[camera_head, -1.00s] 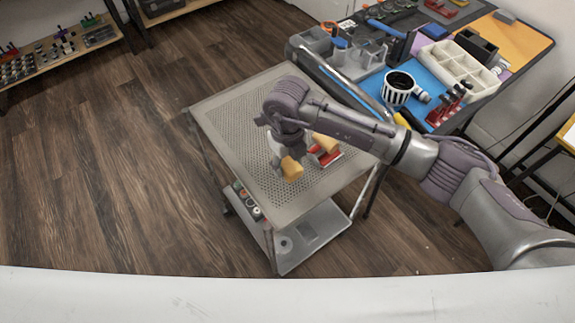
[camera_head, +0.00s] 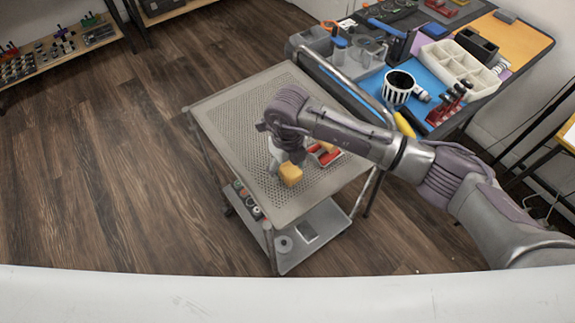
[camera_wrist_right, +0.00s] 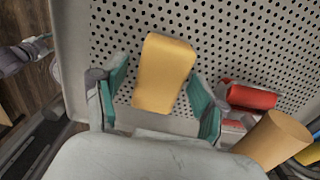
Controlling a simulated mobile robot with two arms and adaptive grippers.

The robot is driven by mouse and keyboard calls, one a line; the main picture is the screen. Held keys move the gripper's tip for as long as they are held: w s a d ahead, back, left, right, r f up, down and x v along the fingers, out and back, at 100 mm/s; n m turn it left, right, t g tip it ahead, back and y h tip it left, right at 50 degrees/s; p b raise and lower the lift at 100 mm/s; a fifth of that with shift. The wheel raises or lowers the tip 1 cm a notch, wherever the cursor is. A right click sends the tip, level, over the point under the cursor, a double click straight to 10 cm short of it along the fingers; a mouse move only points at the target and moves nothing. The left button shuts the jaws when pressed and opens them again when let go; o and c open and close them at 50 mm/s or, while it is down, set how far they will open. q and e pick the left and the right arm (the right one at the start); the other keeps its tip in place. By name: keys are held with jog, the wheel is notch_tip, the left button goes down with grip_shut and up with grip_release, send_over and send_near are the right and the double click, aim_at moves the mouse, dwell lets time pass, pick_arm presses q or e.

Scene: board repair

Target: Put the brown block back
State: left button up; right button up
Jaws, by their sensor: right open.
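A yellow-brown block (camera_head: 291,174) stands on the perforated top of the grey cart (camera_head: 215,104). In the right wrist view the block (camera_wrist_right: 163,73) lies between the two teal-padded fingers of my right gripper (camera_wrist_right: 160,88), with a gap on both sides. The right gripper (camera_head: 284,155) is open and low over the cart top, partly hidden by its own wrist in the head view. My left gripper is not in view.
A red cylinder (camera_wrist_right: 250,96) and a tan cylinder (camera_wrist_right: 272,140) lie close to the right finger in the wrist view. The workbench holds a blue mat, a striped mug (camera_head: 397,88) and a white compartment tray (camera_head: 461,66). The cart top's left part is clear.

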aim_at(287, 167)
jog(key=shift+r, duration=0.5)
notch_tip(287, 167, up, 11)
jog(key=b, duration=0.1)
